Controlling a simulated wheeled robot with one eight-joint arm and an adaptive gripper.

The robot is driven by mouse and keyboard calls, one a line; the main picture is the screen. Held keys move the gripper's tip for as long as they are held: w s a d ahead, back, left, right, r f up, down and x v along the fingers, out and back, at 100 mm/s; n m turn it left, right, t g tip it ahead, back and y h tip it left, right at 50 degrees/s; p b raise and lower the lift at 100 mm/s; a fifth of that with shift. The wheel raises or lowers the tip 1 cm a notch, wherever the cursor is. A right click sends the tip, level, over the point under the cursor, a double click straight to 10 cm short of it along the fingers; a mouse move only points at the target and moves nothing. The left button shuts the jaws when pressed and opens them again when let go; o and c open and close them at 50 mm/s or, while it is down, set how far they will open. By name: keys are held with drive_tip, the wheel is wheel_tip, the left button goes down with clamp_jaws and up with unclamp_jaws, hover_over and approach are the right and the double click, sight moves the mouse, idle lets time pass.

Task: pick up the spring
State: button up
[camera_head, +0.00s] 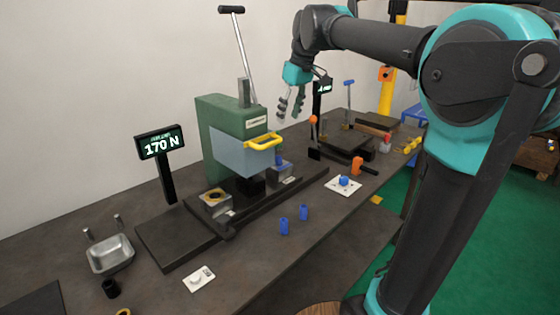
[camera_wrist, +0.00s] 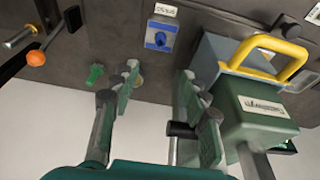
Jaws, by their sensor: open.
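My gripper (camera_head: 291,104) is open and empty, high above the bench beside the green press in the head view. In the wrist view its two fingers (camera_wrist: 160,92) stand apart with nothing between them. A small green piece with a ridged look (camera_wrist: 95,75) lies on the bench near the back edge, just left of the left finger. It may be the spring, but it is too small to be sure. I cannot make out the green piece in the head view.
The green press (camera_head: 231,135) with its yellow handle (camera_head: 263,142) and tall lever stands close to my gripper. An orange-knobbed lever (camera_head: 313,130) stands on the other side. Two blue cylinders (camera_head: 284,226) stand at the front. A metal tray (camera_head: 111,255) sits at left.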

hover_over(279, 157)
drive_tip(key=d, duration=0.1)
wheel_tip(279, 157, down, 11)
drive_tip(key=shift+s+x, duration=0.2)
drive_tip(key=shift+x, duration=1.2)
drive_tip(key=shift+s+x, duration=0.25)
drive_tip(key=shift+x, duration=1.2)
drive_tip(key=shift+d, duration=0.15)
drive_tip(key=shift+c, duration=0.2)
clamp_jaws()
